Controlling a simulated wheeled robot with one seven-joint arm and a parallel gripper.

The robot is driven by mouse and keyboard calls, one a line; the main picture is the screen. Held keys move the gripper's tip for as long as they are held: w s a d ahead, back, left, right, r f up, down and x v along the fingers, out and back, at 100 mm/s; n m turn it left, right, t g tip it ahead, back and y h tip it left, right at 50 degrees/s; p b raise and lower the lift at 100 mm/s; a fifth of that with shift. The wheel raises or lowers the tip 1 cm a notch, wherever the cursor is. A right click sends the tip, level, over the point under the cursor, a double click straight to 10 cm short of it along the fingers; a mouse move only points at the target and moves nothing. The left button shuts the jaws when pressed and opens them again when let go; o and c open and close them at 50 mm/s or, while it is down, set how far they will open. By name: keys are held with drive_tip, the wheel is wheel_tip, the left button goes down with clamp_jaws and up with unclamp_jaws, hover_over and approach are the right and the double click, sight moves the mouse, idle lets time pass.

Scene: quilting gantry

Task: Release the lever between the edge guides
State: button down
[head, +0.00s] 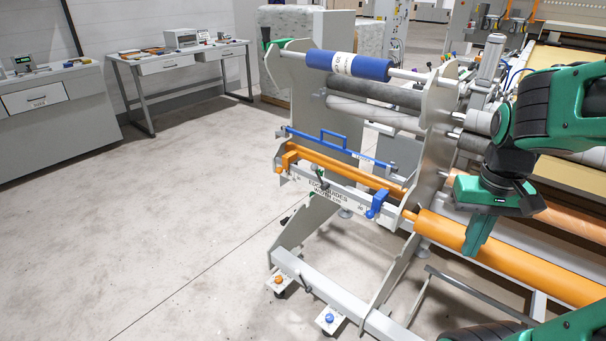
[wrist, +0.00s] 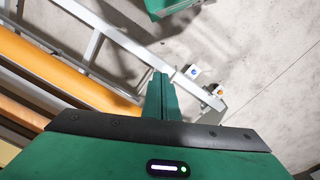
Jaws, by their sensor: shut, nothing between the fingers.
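A rail labelled edge guides (head: 345,200) runs across the front of the grey roll stand. An orange edge guide (head: 288,158) sits near its left end and a blue edge guide (head: 377,203) near its right end. Between them is a small dark lever (head: 321,180), standing up from the rail; its exact position is too small to tell. My gripper (head: 474,250) points down over the orange roller, well to the right of the rail and apart from the lever. In the wrist view my gripper's green fingers (wrist: 160,92) are together and empty. The lever is not recognisable there.
A blue bar with a handle (head: 335,138) and an orange bar (head: 345,172) lie just behind the rail. A thick orange roller (head: 455,235) is below my gripper. The stand's foot has an orange knob (head: 278,280) and a blue knob (head: 329,318). Open floor lies left.

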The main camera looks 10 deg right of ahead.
drive_tip(key=w+d+f+n+t+h, duration=0.1)
drive_tip(key=w+f+n+h, duration=0.1)
drive_tip(key=w, duration=0.7)
drive_tip(key=w+d+f+n+h, duration=0.1)
drive_tip(key=w+f+n, duration=0.1)
drive_tip(key=w, duration=0.7)
drive_tip(key=n+t+h, duration=0.3)
drive_tip(key=n+t, duration=1)
drive_tip(key=n, duration=0.6)
approach(319, 176)
drive_tip(key=w+a, duration=0.4)
drive_tip(key=a, duration=0.4)
drive_tip(key=shift+s+d+r, duration=0.1)
drive_tip(key=shift+r, duration=0.15)
drive_tip(key=w+d, duration=0.6)
drive_tip(key=d, duration=0.1)
drive_tip(key=shift+w+f, duration=0.2)
drive_tip(key=shift+f, duration=0.05)
